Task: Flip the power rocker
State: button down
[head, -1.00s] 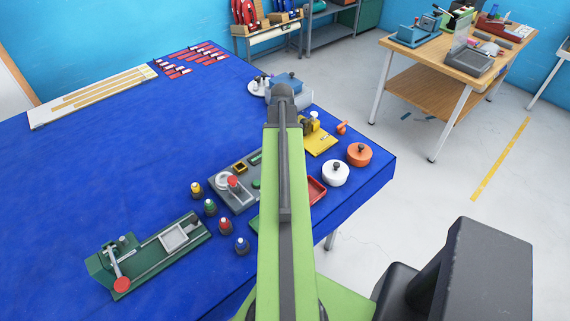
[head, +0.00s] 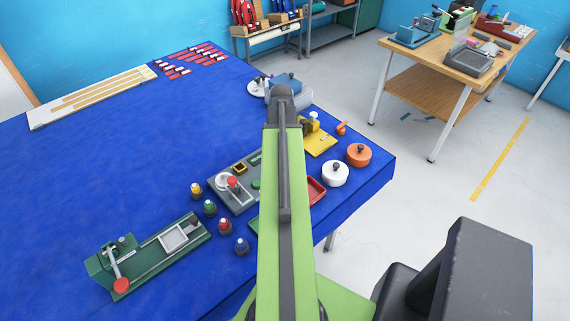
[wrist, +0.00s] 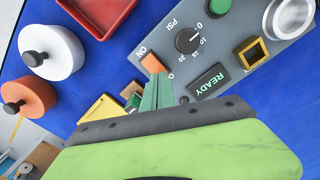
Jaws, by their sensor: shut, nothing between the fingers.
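The grey control panel (wrist: 215,55) fills the upper right of the wrist view, with a PSI dial (wrist: 188,40) and a green READY plate (wrist: 208,80). The orange power rocker (wrist: 152,63) sits near its edge, between the ON and O marks. My gripper (wrist: 159,78) is shut and empty, its green fingertips at the O side of the rocker and covering part of it. I cannot tell whether they touch. In the head view the panel (head: 222,197) shows left of my arm, which hides the rocker and my gripper.
A red tray (wrist: 95,12), a white lidded pot (wrist: 52,52) and an orange pot (wrist: 28,98) stand near the panel.

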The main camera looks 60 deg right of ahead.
jog(key=shift+f+b, duration=0.95)
dwell(0.8)
jog(key=shift+r, duration=0.1)
notch_tip(320, 180, up, 7)
jog(key=p, duration=0.7)
